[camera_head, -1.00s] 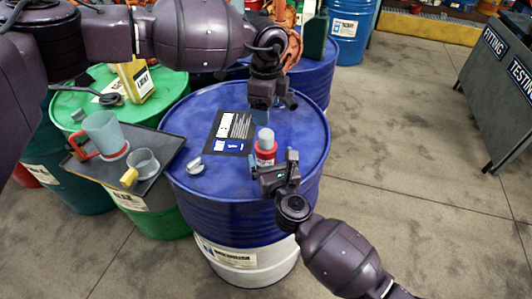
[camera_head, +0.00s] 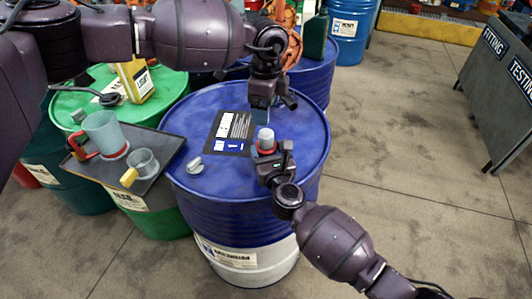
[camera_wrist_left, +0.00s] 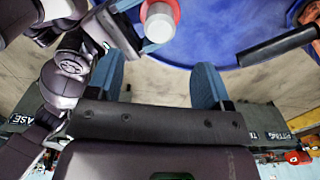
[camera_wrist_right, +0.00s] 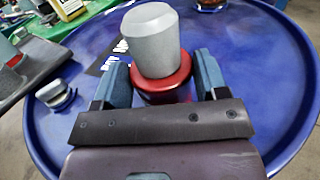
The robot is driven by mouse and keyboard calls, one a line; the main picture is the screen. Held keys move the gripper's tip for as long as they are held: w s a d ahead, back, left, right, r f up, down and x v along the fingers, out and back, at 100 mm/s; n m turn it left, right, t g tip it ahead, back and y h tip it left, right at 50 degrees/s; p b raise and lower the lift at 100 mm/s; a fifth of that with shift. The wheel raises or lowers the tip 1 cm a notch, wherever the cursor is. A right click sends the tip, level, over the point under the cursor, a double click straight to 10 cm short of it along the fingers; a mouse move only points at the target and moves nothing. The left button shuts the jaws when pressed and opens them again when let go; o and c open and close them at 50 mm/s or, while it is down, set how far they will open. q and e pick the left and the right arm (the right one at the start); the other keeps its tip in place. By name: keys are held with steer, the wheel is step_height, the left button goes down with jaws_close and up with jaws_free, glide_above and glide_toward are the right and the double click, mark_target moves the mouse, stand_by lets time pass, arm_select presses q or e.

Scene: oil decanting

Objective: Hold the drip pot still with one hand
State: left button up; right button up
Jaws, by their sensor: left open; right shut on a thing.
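The drip pot (camera_head: 265,138) is a small red can with a grey top, upright on the blue drum's lid (camera_head: 205,110). My right gripper (camera_head: 268,157) is shut on it from the near side; in the right wrist view its blue fingers flank the red body of the pot (camera_wrist_right: 160,88). My left gripper (camera_head: 262,112) is open and empty, pointing down above and just behind the pot. In the left wrist view the grey top of the pot (camera_wrist_left: 158,24) shows at the upper edge, outside the open fingers. The pot's lower body is hidden by my right gripper.
A small grey cap-like piece (camera_head: 194,165) and a dark sheet with a label (camera_head: 231,128) lie on the drum. A tray (camera_head: 160,171) at left bears a red-handled jug (camera_head: 103,132) and a yellow-handled cup (camera_head: 143,162). A yellow can (camera_head: 136,82) stands behind.

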steer(key=c, duration=0.3)
arm_select(q)
steer(key=shift+a+f, duration=0.1)
steer(key=shift+f, duration=0.15)
steer(key=s+a+f+n+g, duration=0.1)
steer(key=s+a+f+g, duration=0.1)
steer(key=a+f, duration=0.5)
steer(key=s+a+f+n+g+h, duration=0.1)
steer(key=s+a+f+h, duration=0.2)
steer(key=s, duration=0.2)
steer(key=n+t+h, duration=0.8)
steer(key=t+h, duration=0.1)
glide_toward(259, 136)
steer(key=s+d, duration=0.2)
steer(key=s, duration=0.1)
steer(key=w+a+t, duration=0.1)
steer(key=w, duration=0.1)
steer(key=shift+y, duration=0.3)
steer(key=x, duration=1.2)
steer(key=shift+w+a, duration=0.2)
